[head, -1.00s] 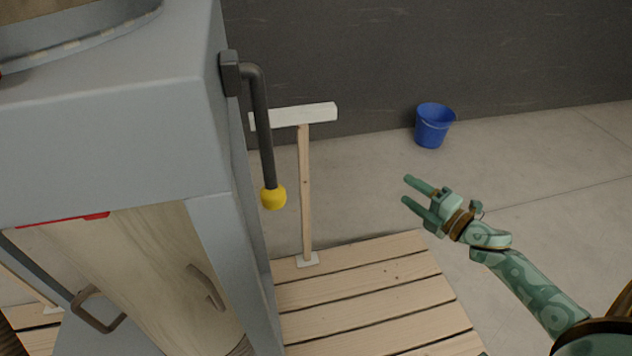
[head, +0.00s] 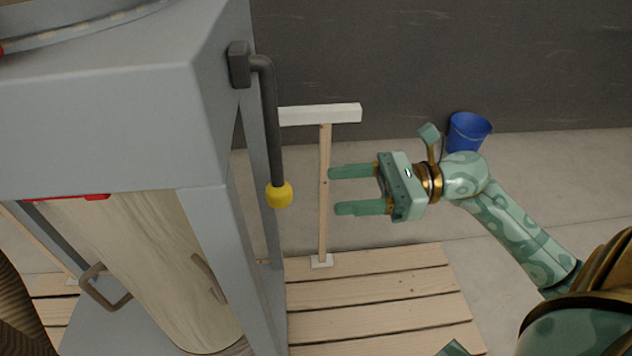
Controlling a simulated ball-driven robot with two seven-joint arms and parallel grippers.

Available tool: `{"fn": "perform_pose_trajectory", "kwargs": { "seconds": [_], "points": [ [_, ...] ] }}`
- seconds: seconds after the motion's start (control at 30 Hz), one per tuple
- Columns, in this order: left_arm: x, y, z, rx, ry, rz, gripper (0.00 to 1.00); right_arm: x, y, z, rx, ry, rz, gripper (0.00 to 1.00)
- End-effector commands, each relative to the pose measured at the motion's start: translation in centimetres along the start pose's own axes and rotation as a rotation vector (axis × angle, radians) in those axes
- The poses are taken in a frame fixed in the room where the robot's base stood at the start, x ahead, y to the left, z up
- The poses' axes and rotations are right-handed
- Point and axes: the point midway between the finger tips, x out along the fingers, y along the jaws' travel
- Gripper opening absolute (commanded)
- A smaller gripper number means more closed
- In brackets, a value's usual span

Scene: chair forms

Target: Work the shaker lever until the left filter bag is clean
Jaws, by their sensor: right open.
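The shaker lever (head: 271,120) is a dark bent rod on the right side of the grey machine housing (head: 110,130). It hangs down and ends in a yellow knob (head: 279,194). A pale filter bag (head: 140,260) hangs below the housing; only part of it shows. My right gripper (head: 338,190) is open and empty. Its two green fingers point left toward the knob, with a gap between. My left gripper is not in view.
A wooden T-shaped stand (head: 323,220) with a white top bar stands behind the lever, on or beside a slatted wooden platform (head: 375,300). A blue bucket (head: 468,131) sits on the floor by the dark wall. A grey frame post (head: 225,260) is left of the knob.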

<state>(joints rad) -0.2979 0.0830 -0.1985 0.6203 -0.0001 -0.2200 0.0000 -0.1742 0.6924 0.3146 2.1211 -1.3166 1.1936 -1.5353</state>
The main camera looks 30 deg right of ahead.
Motion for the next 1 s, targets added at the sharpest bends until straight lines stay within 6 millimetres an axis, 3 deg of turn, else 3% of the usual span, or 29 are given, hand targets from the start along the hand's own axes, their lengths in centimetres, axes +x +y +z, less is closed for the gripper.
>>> {"fn": "perform_pose_trajectory", "kwargs": {
  "seconds": [0.27, 0.5, 0.93, 1.0],
  "points": [
    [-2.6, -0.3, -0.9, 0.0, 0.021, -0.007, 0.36, 5.7, 0.0, 0.8, -0.001, -0.008, 0.0, 0.58],
    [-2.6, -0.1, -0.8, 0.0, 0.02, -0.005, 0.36, 9.6, 0.0, 0.2, 0.002, -0.003, 0.0, 0.58],
    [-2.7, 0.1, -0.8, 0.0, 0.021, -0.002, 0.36, 10.7, -0.1, 0.1, 0.003, -0.001, -0.002, 0.58],
    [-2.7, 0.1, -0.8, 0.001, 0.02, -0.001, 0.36, 10.7, -0.1, 0.1, 0.003, -0.001, -0.002, 0.39]
  ]
}}
